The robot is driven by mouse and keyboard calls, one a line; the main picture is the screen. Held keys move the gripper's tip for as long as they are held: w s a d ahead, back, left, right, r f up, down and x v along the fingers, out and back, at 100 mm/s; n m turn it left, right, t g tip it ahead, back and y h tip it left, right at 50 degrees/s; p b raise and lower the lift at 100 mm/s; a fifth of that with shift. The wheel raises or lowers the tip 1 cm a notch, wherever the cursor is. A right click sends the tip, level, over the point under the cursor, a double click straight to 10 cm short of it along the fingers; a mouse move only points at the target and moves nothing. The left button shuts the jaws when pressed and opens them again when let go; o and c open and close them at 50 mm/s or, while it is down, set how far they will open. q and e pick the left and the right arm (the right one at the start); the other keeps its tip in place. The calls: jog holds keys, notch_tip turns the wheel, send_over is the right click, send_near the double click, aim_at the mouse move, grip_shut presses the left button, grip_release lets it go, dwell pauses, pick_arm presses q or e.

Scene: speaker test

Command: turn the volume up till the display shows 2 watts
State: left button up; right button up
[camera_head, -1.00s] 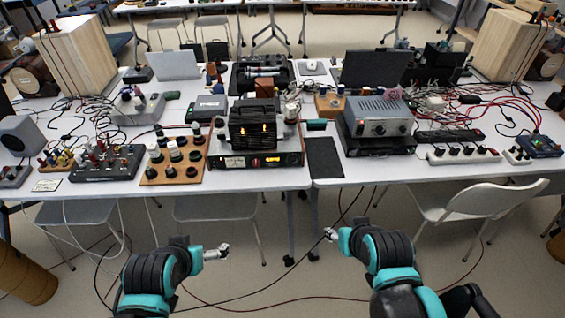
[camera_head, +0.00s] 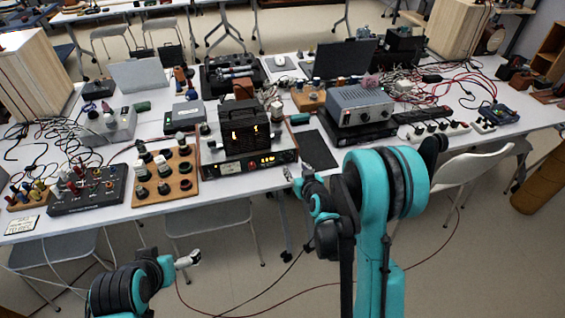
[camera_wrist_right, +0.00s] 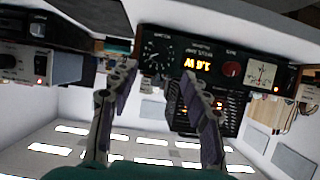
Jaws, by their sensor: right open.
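The amplifier (camera_head: 230,168) with a glowing top cage stands at the front edge of the table. Its lit orange display (camera_wrist_right: 197,65) shows in the right wrist view, upside down; it seems to read about 1.6 W, but the middle digit is unclear. The black knob with a marked dial (camera_wrist_right: 158,52) sits beside the display in that view. My right gripper (camera_head: 291,175) is just in front of the amplifier's right end. In the wrist view its fingers (camera_wrist_right: 158,77) are spread apart and empty, on either side below the dial. My left gripper (camera_head: 188,261) hangs low before the table, its opening unclear.
A red knob (camera_wrist_right: 232,69) and a needle meter (camera_wrist_right: 262,74) share the front panel. A wooden board with several knobs (camera_head: 163,188) lies left of the amplifier. A dark mat (camera_head: 318,152) and a grey device (camera_head: 360,104) lie to its right.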

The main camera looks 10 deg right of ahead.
aim_at(289, 160)
jog(key=b+x, duration=0.1)
jog(key=x, duration=0.7)
jog(key=shift+f, duration=0.25)
jog(key=shift+d, duration=0.1)
grip_shut()
